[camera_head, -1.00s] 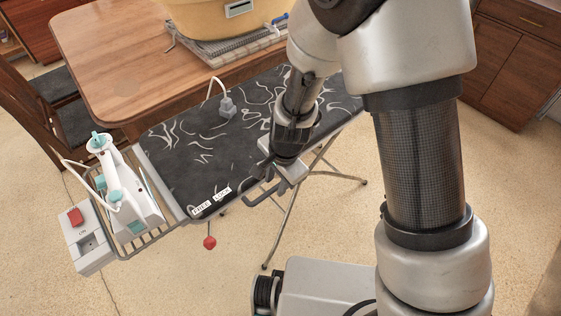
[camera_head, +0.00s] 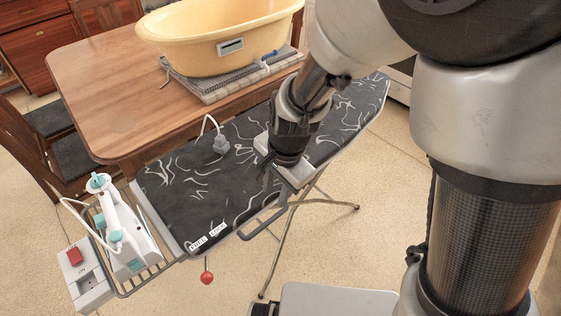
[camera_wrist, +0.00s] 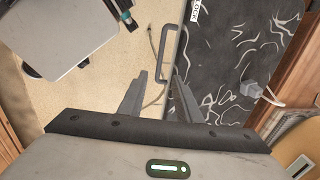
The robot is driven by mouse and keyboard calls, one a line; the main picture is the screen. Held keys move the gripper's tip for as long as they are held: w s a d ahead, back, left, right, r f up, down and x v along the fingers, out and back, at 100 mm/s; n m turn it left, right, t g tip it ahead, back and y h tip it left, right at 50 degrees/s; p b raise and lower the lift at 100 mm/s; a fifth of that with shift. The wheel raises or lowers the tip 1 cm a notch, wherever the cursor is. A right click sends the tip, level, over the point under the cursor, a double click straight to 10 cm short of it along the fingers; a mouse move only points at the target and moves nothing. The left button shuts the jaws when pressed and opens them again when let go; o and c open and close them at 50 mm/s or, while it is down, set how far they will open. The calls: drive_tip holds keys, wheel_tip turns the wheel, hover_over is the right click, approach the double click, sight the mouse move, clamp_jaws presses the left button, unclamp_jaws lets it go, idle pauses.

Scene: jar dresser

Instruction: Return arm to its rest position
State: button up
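My gripper (camera_head: 268,172) is at the end of my arm, by the front edge of the ironing board (camera_head: 182,208) in the head view. In the wrist view my gripper (camera_wrist: 160,95) shows two fingers spread apart with nothing between them. The board's grey handle (camera_wrist: 165,50) lies beyond the fingertips in that view. Whether a finger touches the board cannot be told. The board has a black cover with white swirls.
An iron (camera_head: 123,232) stands on the rack at the board's left end, beside a grey box with a red switch (camera_head: 74,256). A plug (camera_head: 221,143) lies on the board. A wooden table (camera_head: 105,85) behind bears a yellow tub (camera_head: 200,50). Floor (camera_head: 390,190) is clear at right.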

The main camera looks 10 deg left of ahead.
drive_tip(key=d+r+n+t+p, duration=0.1)
drive_tip(key=d+r+n+p, duration=0.4)
drive_tip(key=r, duration=1.1)
drive_tip(key=s+d+r+n+t+p, duration=0.1)
drive_tip(key=s+d+r+p, duration=0.2)
drive_tip(key=d+r, duration=0.4)
drive_tip(key=s+d+r+n+t+h+p, duration=0.1)
drive_tip(key=s+d+r+n+t+p, duration=0.1)
drive_tip(key=s+d+r, duration=0.4)
wheel_tip(320, 180, up, 4)
drive_tip(key=d+p, duration=0.1)
drive_tip(key=d, duration=0.1)
drive_tip(key=shift+d+f+h, duration=0.25)
drive_tip(key=shift+d+h, duration=0.05)
drive_tip(key=shift+s, duration=0.1)
